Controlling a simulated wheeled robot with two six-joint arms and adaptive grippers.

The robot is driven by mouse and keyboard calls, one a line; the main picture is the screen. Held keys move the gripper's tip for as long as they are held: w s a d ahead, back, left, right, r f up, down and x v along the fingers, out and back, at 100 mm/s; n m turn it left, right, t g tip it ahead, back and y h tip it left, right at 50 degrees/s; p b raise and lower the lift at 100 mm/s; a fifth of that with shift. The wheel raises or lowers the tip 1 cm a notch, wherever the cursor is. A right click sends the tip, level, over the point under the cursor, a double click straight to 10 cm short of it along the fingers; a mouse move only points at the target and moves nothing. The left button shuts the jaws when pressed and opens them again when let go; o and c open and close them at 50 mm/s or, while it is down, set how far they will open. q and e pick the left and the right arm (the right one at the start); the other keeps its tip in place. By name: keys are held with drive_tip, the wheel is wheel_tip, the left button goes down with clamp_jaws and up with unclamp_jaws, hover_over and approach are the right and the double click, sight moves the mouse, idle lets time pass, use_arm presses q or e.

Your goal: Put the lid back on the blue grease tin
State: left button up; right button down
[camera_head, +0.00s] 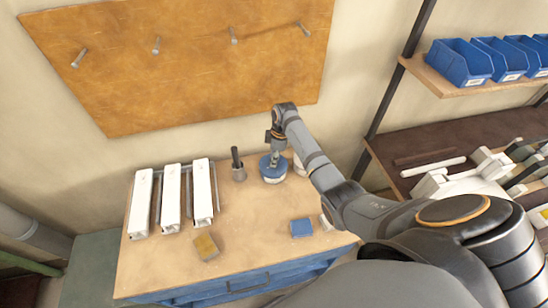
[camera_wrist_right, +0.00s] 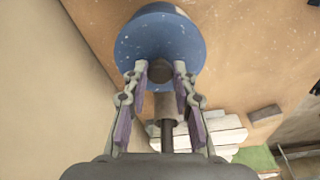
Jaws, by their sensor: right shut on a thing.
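A round blue lid (camera_head: 269,168) is at the back right of the bench, under my right gripper (camera_head: 274,156). In the right wrist view the lid (camera_wrist_right: 160,38) is speckled blue with a dark knob (camera_wrist_right: 160,72). The fingers of my right gripper (camera_wrist_right: 160,82) are shut on that knob. A pale round shape (camera_head: 274,181) shows just below the lid in the head view. The lid hides most of what is beneath it, and I cannot tell whether it is seated on a tin. My left gripper is out of view.
A grey cup (camera_head: 239,174) holding a dark rod stands left of the lid. Three white profiles (camera_head: 171,200) lie at the left of the bench (camera_head: 250,225). The bench's middle is clear.

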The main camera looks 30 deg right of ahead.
drive_tip(key=shift+p, duration=0.3)
idle(0.5)
drive_tip(key=c, duration=1)
unclamp_jaws()
drive_tip(key=shift+o, duration=0.4)
drive_tip(key=o, duration=0.4)
drive_tip(key=shift+r, duration=0.1)
